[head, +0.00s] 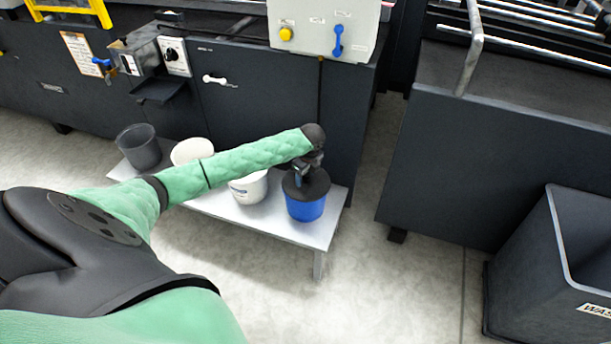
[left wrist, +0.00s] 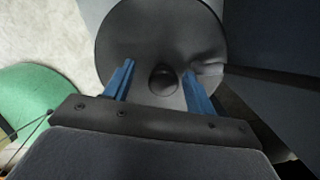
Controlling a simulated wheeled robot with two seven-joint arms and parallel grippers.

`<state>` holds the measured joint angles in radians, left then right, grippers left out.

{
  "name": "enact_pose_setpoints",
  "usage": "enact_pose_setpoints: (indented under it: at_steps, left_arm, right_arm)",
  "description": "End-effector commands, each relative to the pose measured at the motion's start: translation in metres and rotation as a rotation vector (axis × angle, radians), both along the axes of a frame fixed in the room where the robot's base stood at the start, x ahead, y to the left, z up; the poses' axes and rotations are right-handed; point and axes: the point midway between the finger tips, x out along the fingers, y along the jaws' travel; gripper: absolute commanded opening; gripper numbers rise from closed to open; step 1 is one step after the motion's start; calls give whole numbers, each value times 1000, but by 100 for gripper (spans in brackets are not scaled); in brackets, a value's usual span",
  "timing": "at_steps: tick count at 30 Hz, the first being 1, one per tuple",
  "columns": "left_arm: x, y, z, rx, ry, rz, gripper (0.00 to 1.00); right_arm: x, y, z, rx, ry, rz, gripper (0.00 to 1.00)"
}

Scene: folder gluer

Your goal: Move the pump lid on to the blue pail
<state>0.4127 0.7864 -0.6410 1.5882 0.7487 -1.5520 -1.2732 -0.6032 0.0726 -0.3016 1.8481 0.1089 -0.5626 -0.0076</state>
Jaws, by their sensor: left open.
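The blue pail (head: 306,208) stands at the right end of a low light bench. The dark round pump lid (head: 318,186) is at the pail's top, seemingly on its rim; a small gap cannot be ruled out. In the left wrist view the lid (left wrist: 160,28) fills the upper middle, with a round knob (left wrist: 163,79) at its centre. My left gripper (head: 304,172) is above the lid. Its two blue fingers (left wrist: 160,80) are apart on either side of the knob, with clear space between them and it. The lid hides the pail in the wrist view. My right gripper is not seen.
The bench (head: 272,224) also holds a dark grey pail (head: 139,148), a white pail (head: 192,151) and another white pail (head: 249,189), partly behind my left arm. A dark machine stands behind it. A dark waste bin (head: 520,265) is at right. The floor between is clear.

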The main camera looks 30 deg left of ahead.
Motion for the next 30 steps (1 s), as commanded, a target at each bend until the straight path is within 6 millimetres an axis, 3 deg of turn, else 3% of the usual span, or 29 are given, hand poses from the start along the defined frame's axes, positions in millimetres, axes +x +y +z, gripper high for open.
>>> enact_pose_setpoints:
  at_steps: [15, 30]
  left_arm:
    - [0, -8, 68, 0, -2, -1, 56]
    - [-1, -9, 75, 0, -1, 0, 56]
  right_arm:
    - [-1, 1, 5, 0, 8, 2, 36]
    - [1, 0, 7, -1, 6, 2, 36]
